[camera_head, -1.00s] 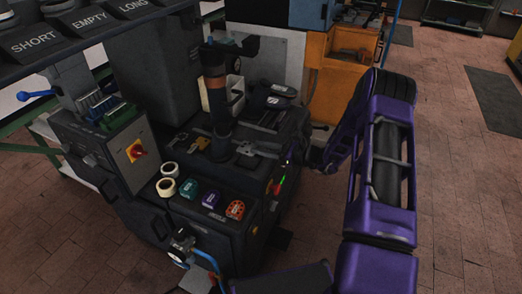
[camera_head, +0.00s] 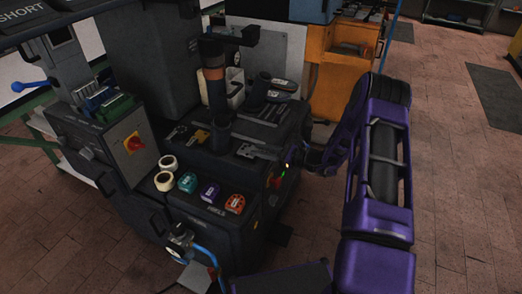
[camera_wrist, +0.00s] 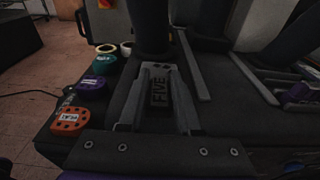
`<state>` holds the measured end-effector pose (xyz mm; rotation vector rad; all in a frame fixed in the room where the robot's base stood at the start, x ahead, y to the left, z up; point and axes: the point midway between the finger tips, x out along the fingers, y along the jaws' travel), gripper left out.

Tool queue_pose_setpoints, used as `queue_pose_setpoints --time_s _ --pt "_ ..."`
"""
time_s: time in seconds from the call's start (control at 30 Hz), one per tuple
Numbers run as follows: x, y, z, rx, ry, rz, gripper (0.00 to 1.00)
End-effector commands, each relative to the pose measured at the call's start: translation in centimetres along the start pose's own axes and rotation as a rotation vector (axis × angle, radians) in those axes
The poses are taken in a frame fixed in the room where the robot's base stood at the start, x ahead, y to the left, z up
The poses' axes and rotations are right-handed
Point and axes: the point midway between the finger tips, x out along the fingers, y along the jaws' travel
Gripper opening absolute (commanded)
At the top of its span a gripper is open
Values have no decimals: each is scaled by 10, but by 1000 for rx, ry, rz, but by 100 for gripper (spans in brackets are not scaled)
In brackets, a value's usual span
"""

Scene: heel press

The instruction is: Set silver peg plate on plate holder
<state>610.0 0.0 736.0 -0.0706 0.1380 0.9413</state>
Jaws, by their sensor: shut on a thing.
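My gripper (camera_wrist: 158,100) is shut on a flat grey plate marked FIVE (camera_wrist: 159,88), which I take to be the silver peg plate. The plate lies between the fingers and points at the foot of a dark upright column (camera_wrist: 147,30). In the head view my gripper (camera_head: 281,159) reaches in from the right over the press top, and the grey plate (camera_head: 256,152) shows just left of it. The column (camera_head: 217,95) has a brown band. I cannot tell which part there is the plate holder, or whether the plate touches it.
Round knobs, teal (camera_head: 187,182), purple (camera_head: 209,192) and orange (camera_head: 235,203), stand on the front ledge beside two cream rings (camera_head: 166,170). Grey bars (camera_wrist: 195,65) lie right of the plate. A red switch (camera_head: 134,143) sits on the left box. Open floor lies right.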

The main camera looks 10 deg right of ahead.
Motion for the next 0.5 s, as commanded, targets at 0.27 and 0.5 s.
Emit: queue_pose_setpoints --time_s 0.27,0.5 --pt "0 0 -2 0 -2 0 0" --pt "1 0 -4 0 -1 -1 0"
